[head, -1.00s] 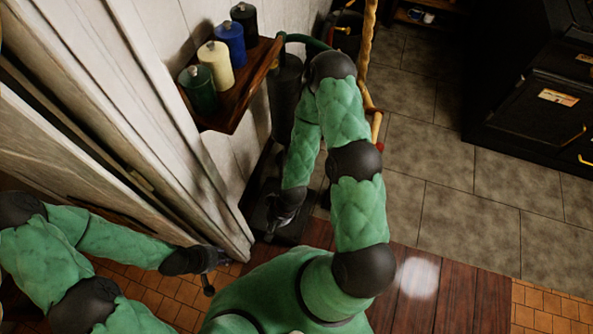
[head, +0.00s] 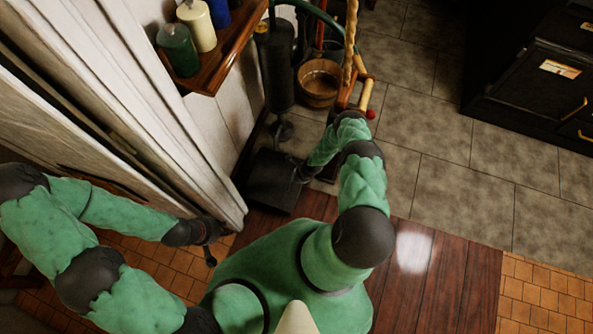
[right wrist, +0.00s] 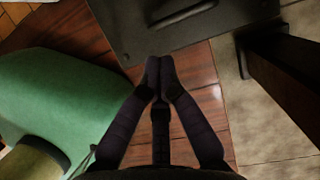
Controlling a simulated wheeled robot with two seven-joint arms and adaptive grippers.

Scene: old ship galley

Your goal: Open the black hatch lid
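The black hatch lid (head: 268,190) looks like a flat dark panel on the floor, past the edge of the wooden planks. It looks closed and flat. In the right wrist view the lid (right wrist: 215,30) fills the top, with a raised bar-like handle (right wrist: 183,12) and a small round spot near its edge. My right gripper (head: 299,172) is at the lid's right side in the head view. In the right wrist view its fingertips (right wrist: 160,64) meet, with nothing seen between them, near the lid's edge. My left gripper (head: 211,240) hangs by the white panelling; its fingers are unclear.
A wooden bucket (head: 319,83) and a dark cylinder (head: 279,68) stand beyond the lid. A shelf (head: 228,52) with coloured canisters is on the left wall. A black cabinet (head: 545,85) stands at right. Tiled floor (head: 430,120) between is clear.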

